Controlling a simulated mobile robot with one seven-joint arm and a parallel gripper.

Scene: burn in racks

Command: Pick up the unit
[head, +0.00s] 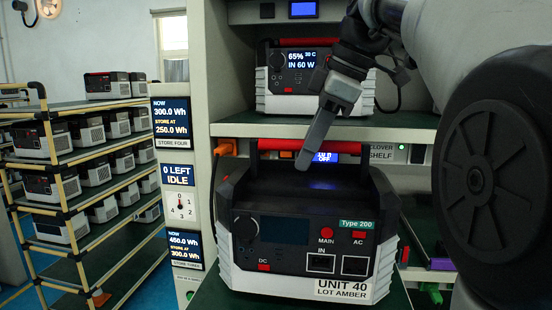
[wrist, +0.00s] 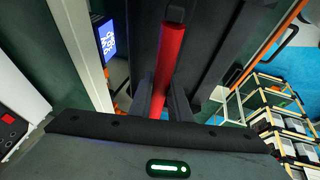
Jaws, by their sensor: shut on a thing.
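The unit (head: 300,235) is a black and pale grey power station with a red top handle (head: 285,145), labelled "UNIT 40 LOT AMBER" and "Type 200". It stands upright and close in the middle of the head view, over a green surface. My gripper (head: 305,160) reaches down from the upper right and is shut on the red handle.
Another power station (head: 290,85) sits on the shelf behind and above, its screen reading 65%. Display panels (head: 178,120) line the rack post at left. A rack (head: 62,200) with several units stands further left. Blue floor (head: 130,270) lies between. My arm covers the right side.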

